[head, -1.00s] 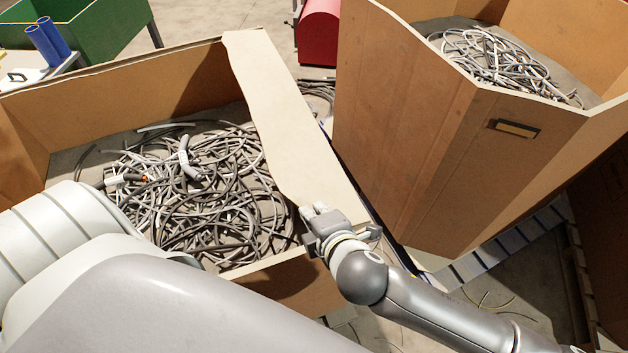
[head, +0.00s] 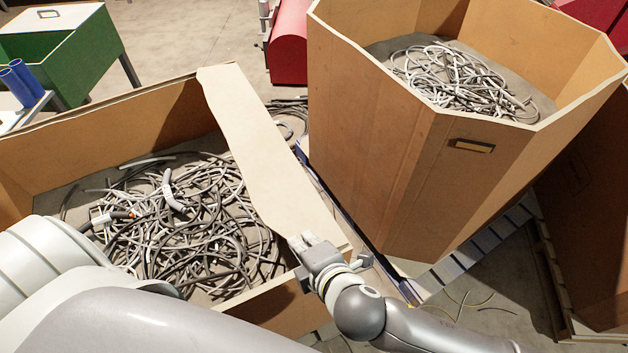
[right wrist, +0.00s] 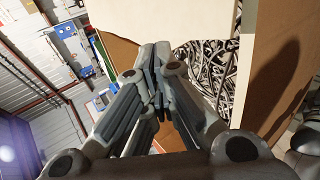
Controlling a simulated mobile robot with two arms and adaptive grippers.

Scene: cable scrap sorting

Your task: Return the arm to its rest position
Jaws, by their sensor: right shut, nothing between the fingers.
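My right gripper (head: 312,245) is at the near right corner of the left cardboard box (head: 268,160), by the bent-out flap, in the head view. In the right wrist view its fingers (right wrist: 157,60) are together, with nothing between them. The left box holds a tangle of grey and black cable scraps (head: 190,225), partly hidden by my own arm at the lower left. My left gripper does not show in the head view.
A tall cardboard box (head: 375,140) with cable scraps (head: 460,80) stands on a pallet (head: 470,255) at the right. A green bin (head: 75,60) and a red object (head: 288,45) stand behind. Loose cables lie on the floor (head: 480,310) at lower right.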

